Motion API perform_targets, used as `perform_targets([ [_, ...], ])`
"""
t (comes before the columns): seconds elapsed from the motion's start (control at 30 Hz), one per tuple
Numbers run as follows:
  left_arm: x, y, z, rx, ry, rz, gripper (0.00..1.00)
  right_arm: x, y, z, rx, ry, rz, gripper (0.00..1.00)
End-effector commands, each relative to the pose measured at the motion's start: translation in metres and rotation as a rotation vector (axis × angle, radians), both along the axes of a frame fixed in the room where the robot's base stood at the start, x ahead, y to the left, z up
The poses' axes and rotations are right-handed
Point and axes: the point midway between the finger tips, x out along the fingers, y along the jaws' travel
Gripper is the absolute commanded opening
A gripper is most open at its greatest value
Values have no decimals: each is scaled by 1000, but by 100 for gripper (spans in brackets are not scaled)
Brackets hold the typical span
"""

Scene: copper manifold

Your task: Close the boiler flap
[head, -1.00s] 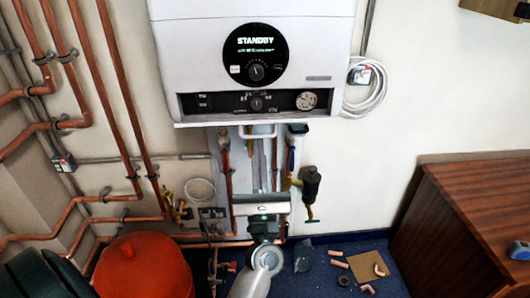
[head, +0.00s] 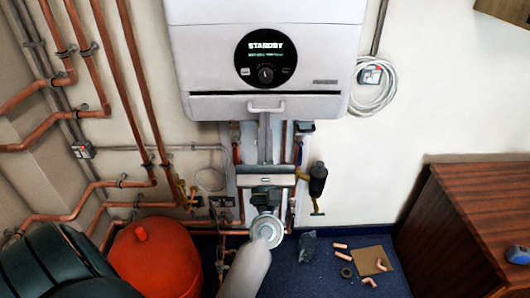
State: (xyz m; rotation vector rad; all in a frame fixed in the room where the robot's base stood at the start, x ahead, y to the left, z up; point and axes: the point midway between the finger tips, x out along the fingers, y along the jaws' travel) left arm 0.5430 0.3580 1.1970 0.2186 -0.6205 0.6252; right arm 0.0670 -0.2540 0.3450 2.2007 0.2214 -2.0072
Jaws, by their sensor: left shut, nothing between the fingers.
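The white boiler (head: 210,50) hangs on the wall with its round STANDBY display. Its flap (head: 215,107) is up across the bottom front and covers the control strip; it looks flush, though a small gap would be hard to see. The flap's pale handle (head: 252,108) sits at its middle. My left gripper (head: 265,120) comes up from below, shut and empty, with its fingers pointing up at the handle. Its tips are at or just under the handle; I cannot tell whether they touch. My right gripper is not in view.
Copper pipes (head: 130,90) line the left wall, above a red vessel (head: 155,260). A black-bodied valve (head: 317,180) hangs right of my gripper. A wooden cabinet (head: 470,220) stands at right. Pipe fittings and a cardboard piece (head: 373,257) lie on the blue floor.

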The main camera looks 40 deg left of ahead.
Motion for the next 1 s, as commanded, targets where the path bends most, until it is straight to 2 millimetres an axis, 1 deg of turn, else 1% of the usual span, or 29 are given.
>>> perform_targets([
  [0.03, 1, 1, 6, 0, -2, 0, 0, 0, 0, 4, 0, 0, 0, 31],
  [0.1, 4, 2, 11, 0, -1, -1, 0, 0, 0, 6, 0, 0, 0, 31],
  [0.33, 10, 7, 21, 1, 0, -1, 0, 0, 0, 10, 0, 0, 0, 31],
  [0.6, 13, 10, 25, 0, 0, -1, 0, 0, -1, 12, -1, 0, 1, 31],
  [1.0, 14, 10, 25, 0, 0, -1, 0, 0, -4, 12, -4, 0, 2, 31],
])
